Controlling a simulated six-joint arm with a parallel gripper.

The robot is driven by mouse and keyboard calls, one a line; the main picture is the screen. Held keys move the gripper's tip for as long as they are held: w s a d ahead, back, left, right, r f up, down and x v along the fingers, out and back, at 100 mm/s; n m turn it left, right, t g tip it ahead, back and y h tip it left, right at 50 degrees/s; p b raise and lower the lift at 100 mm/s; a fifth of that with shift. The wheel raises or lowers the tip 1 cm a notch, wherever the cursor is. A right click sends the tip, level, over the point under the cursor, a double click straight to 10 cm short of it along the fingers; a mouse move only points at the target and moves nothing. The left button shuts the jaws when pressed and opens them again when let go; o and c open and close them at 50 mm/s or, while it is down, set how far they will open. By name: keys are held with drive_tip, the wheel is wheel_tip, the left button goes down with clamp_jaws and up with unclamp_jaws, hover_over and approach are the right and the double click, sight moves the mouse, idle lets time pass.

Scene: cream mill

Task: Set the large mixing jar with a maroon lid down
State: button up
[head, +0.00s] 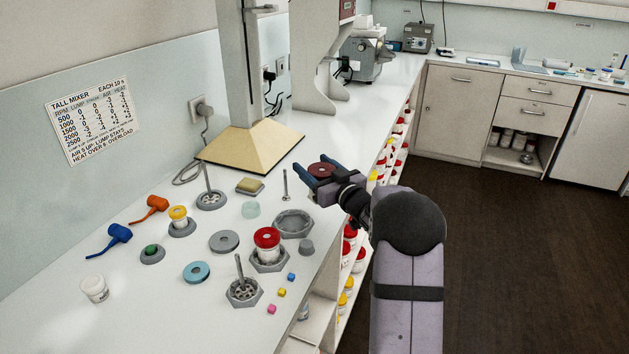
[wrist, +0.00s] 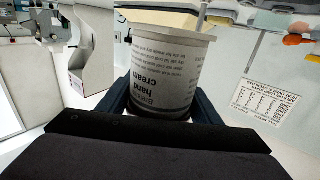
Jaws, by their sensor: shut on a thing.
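The large mixing jar has a maroon lid (head: 322,170), seen from above in the head view. Its white body, printed with "hand cream", fills the middle of the wrist view (wrist: 168,72), where the print is upside down. My gripper (head: 316,173) is shut on the jar, with one dark blue finger on each side of it. The jar is near the right edge of the white counter (head: 140,225). The head view hides its body and base, so I cannot tell whether it touches the counter.
An empty grey hexagonal holder (head: 294,222) lies left of and nearer than the gripper. A red-lidded jar (head: 267,240) stands in another holder. A mixer with a cream-coloured base (head: 250,148) stands behind. Shelves of jars (head: 350,250) lie below the counter edge.

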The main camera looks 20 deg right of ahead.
drive_tip(key=shift+r, duration=2.4)
wheel_tip(320, 180, up, 9)
drive_tip(key=p, duration=0.9)
drive_tip(key=shift+f, duration=0.15)
wheel_tip(320, 180, down, 9)
drive_tip(key=b, duration=1)
drive_tip(key=shift+r, duration=0.2)
drive_tip(key=shift+f, duration=3.15)
drive_tip(key=shift+f, duration=0.1)
drive_tip(key=shift+f+p, duration=0.4)
drive_tip(key=shift+f, duration=1.35)
drive_tip(key=shift+f, duration=0.1)
